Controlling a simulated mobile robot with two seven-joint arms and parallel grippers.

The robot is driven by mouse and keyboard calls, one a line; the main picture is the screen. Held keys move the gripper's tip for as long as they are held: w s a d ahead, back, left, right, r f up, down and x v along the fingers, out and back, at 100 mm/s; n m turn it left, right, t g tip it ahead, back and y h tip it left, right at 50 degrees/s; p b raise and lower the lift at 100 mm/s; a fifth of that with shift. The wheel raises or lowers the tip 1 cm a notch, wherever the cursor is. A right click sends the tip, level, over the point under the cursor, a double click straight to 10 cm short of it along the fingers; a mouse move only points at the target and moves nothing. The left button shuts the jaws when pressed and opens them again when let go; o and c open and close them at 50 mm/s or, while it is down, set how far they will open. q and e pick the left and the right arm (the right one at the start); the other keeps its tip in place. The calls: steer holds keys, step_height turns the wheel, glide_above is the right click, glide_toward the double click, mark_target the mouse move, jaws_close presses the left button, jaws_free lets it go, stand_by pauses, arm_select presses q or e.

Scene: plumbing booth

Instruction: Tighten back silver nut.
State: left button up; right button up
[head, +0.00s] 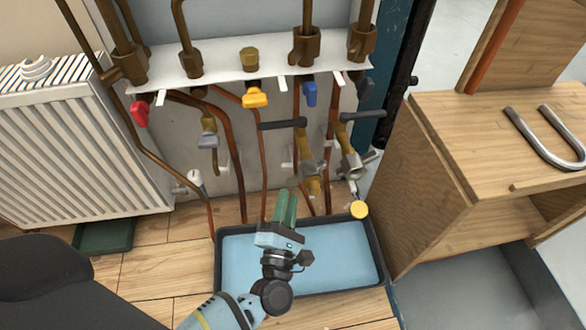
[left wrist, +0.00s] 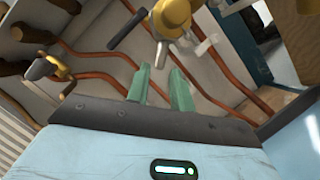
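Two brass valves with black handles hang under the pipes: one in the middle (head: 310,180) and one to its right (head: 345,140). Silver fittings (head: 352,165) show on the right valve's lower end. Which one is the back silver nut I cannot tell. My left gripper (head: 287,200) is above the blue tray, below and left of the valves, and touches neither. In the left wrist view its two green fingers (left wrist: 160,80) stand apart with nothing between them. A brass valve (left wrist: 172,18) with silver parts is beyond the fingertips. My right gripper is not in view.
A blue tray with a dark rim (head: 368,235) lies on the wooden floor. A yellow round cap (head: 360,209) is at its back right edge. A wooden cabinet (head: 420,180) stands close on the right, a white radiator (head: 80,145) on the left. Copper pipes (head: 235,170) run behind.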

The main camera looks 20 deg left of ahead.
mark_target(292, 177)
arm_select(q)
steer(key=shift+w+a+r, duration=0.1)
steer(key=shift+w, duration=0.2)
steer(key=b+x, duration=0.2)
steer(key=x, duration=0.3)
steer(key=shift+w+a, duration=0.1)
steer(key=shift+w, duration=0.25)
steer(key=shift+w+a+r, duration=0.15)
steer(key=shift+w+r, duration=0.05)
steer(key=shift+w, duration=0.45)
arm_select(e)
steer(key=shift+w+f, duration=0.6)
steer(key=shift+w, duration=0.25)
arm_select(q)
steer(key=shift+c, duration=0.4)
